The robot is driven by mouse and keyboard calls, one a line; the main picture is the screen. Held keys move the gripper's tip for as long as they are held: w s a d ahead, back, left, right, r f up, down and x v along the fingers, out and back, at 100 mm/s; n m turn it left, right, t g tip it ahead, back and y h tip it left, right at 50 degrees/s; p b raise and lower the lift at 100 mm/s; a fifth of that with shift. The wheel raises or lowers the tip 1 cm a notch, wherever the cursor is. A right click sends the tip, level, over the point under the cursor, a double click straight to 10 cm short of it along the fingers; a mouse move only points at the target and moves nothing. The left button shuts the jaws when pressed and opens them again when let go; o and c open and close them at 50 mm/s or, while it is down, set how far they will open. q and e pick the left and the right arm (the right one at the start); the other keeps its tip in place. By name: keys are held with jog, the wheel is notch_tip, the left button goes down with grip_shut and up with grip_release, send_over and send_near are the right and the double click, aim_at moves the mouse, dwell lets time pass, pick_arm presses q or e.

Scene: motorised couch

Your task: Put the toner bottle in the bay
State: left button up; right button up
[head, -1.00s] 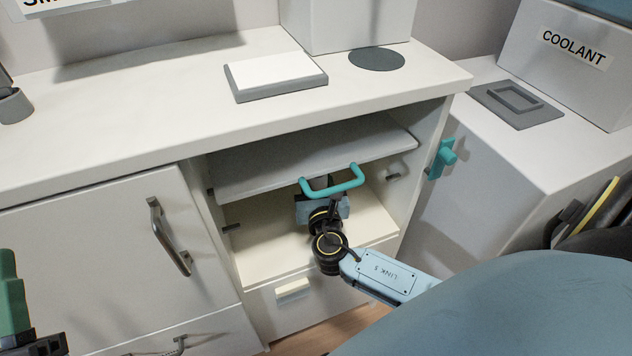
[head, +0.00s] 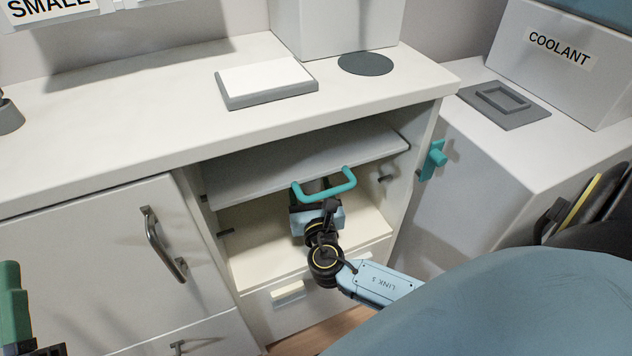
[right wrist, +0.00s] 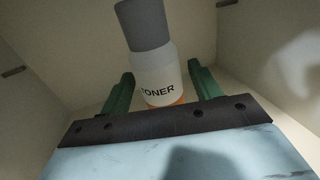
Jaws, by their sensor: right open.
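The toner bottle (right wrist: 157,78) has a grey cap, a white body lettered TONER and an orange band at its base. In the right wrist view it stands between the two green fingers of my right gripper (right wrist: 161,88), with gaps on both sides. My right gripper (head: 315,203) is open and reaches into the open cabinet compartment (head: 262,240) under a raised flap (head: 290,160) with a teal handle (head: 325,187). The bottle is not clearly visible in the head view. Part of my left gripper (head: 12,305) shows at the lower left edge, cut off.
A closed cabinet door (head: 90,260) with a metal handle is left of the compartment. A teal latch (head: 433,160) sits on its right side wall. The counter (head: 130,120) bears a grey-white pad (head: 265,82) and a dark disc (head: 365,63). A COOLANT box (head: 558,60) stands right.

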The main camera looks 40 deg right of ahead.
jog(key=p+v, duration=0.2)
jog(key=v, duration=0.7)
jog(key=shift+s+r+p, duration=0.1)
jog(key=shift+p, duration=0.2)
pick_arm(q)
notch_tip(320, 180, down, 11)
jog(key=w+a+g+y, duration=0.1)
jog(key=g+y, duration=0.1)
jog(key=g, duration=0.5)
jog(key=shift+a+g+y, duration=0.3)
jog(key=shift+a+y, duration=0.05)
jog(key=shift+y, duration=0.05)
pick_arm(e)
jog(key=shift+s+a, duration=0.25)
jog(key=shift+s, duration=0.1)
